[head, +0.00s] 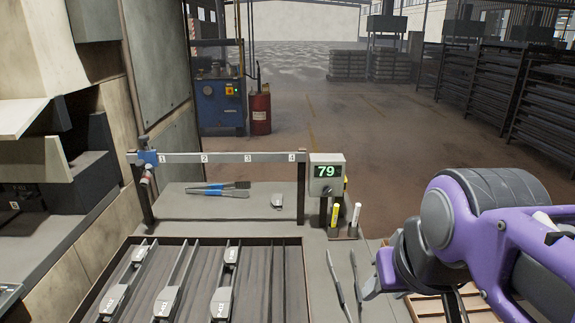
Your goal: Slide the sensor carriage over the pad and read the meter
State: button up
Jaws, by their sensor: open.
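The meter (327,174) stands at the rail's right end and shows 79 in green digits. Under the rail, a small grey piece (277,201), possibly the pad, lies on a grey plate (215,210) near mark 4. My gripper (376,278) is at the lower right, open, well away from the carriage; the arm partly hides it.
Blue-handled tools (222,189) lie on the plate under the rail. Two markers (344,218) stand in a holder below the meter.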

aim_at(149, 156)
jog(key=j, duration=0.85)
jog(key=k+j, duration=0.15)
jog(key=j, duration=0.7)
jog(key=k, duration=0.15)
jog(key=k+l+u, duration=0.1)
jog(key=l, duration=0.25)
jog(key=k+l+u, duration=0.1)
jog(key=l, duration=0.25)
jog(key=i, duration=0.1)
jog(key=i+j+z, duration=0.1)
jog(key=j, duration=0.25)
jog(key=i+j, duration=0.1)
jog(key=j, duration=0.3)
jog(key=z, duration=0.05)
